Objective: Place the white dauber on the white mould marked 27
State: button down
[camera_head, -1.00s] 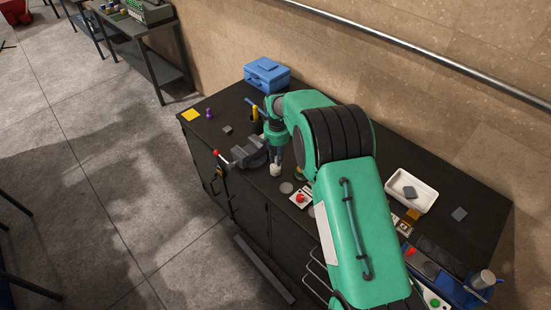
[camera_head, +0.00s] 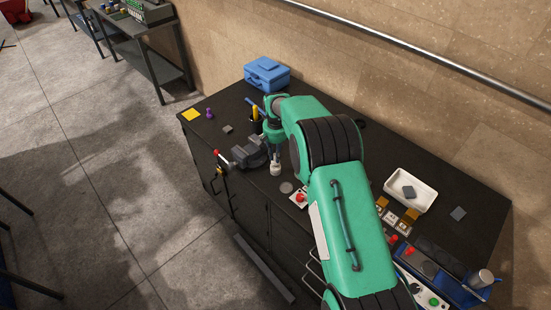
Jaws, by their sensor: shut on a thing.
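My gripper (camera_head: 275,158) points down over the dark bench, just right of the grey vise. It is shut on a small white thing, which looks like the white dauber (camera_head: 275,170), at its tip. I cannot tell whether the dauber touches the bench. A flat grey disc (camera_head: 286,187) lies just below and right of it in the picture. I cannot read any number 27 here, and I cannot tell which piece is the white mould; my arm hides part of the bench.
The grey vise (camera_head: 248,152) stands close left of my gripper. A white plate with a red knob (camera_head: 299,198) is partly behind my arm. A blue box (camera_head: 267,74) stands at the back, and a white tray (camera_head: 424,193) at the right.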

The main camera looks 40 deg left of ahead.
jog(key=shift+f, duration=1.05)
jog(key=shift+f, duration=0.15)
jog(key=c, duration=1.7)
grip_release()
jog(key=shift+o, duration=0.2)
notch_tip(320, 180, up, 12)
jog(key=shift+r+b, duration=0.1)
jog(key=shift+b, duration=0.6)
jog(key=shift+r, duration=0.1)
